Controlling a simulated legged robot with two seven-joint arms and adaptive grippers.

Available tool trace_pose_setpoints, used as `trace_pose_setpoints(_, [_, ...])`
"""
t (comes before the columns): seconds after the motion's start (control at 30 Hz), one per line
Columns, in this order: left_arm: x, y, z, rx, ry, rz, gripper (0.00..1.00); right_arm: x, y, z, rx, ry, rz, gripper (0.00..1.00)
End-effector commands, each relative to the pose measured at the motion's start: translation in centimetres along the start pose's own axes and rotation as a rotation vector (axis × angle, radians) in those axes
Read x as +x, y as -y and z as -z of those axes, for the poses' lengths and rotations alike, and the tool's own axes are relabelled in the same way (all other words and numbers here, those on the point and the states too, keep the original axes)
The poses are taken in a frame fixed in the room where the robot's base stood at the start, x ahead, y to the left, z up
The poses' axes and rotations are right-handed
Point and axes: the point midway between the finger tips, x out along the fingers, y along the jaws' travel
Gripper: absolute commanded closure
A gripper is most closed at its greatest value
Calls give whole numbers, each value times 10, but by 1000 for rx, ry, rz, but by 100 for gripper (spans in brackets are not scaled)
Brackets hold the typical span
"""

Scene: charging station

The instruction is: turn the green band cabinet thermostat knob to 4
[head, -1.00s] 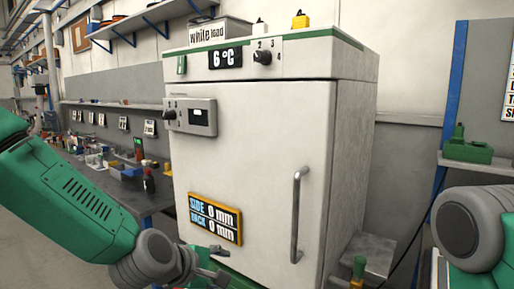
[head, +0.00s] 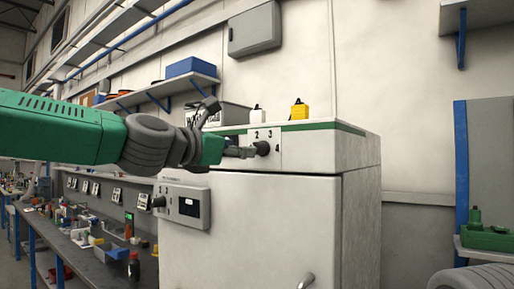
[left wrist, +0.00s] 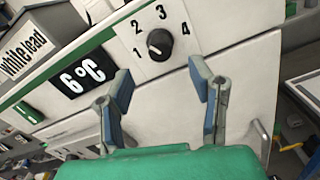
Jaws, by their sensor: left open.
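The cabinet (head: 250,240) is white with a green band (head: 325,126) along its top edge. Its black thermostat knob (head: 262,148) sits on a white plate at the top front. In the left wrist view the knob (left wrist: 159,44) is ringed by the numbers 1 to 4, and its light mark appears to face the 1 side. A display beside it reads 6 °C (left wrist: 82,76). My left gripper (head: 243,152) is beside the knob and partly hides the panel. In the left wrist view its fingers (left wrist: 160,75) are apart and empty, with the knob just beyond the tips.
A door handle (head: 306,281) juts out below. A cluttered bench (head: 100,262) is at left.

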Motion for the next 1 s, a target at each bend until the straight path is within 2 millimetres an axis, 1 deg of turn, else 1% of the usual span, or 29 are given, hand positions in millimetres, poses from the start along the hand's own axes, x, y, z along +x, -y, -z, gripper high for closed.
trace_pose_setpoints(0.03, [13,0,-1,0,-2,0,51,-5,0,0,0,0,0,60])
trace_pose_setpoints(0.2, [45,1,-2,2,-1,0,51,-14,0,1,0,-1,0,60])
trace_pose_setpoints(0.3, [60,0,-2,1,0,-1,51,-17,0,1,0,-1,0,60])
trace_pose_setpoints(0.4, [69,0,-1,2,-1,-1,51,-19,0,1,0,-1,0,60])
trace_pose_setpoints(0.57, [75,0,-1,1,0,0,51,-20,0,1,0,-1,0,60])
trace_pose_setpoints(0.8, [76,0,0,2,0,-1,51,-20,0,1,0,-1,0,60])
trace_pose_setpoints(0.87, [76,0,0,2,0,-1,72,-20,0,1,0,-1,0,60])
trace_pose_setpoints(0.9, [76,0,0,2,0,-1,86,-20,0,1,0,-1,0,60])
trace_pose_setpoints(0.93, [76,0,0,2,0,-1,97,-20,0,1,0,-1,0,60])
trace_pose_setpoints(0.97, [76,0,0,2,0,-1,100,-20,0,1,0,-1,0,60])
trace_pose_setpoints(1.0, [76,0,0,2,0,-1,100,-20,0,1,0,-1,0,60])
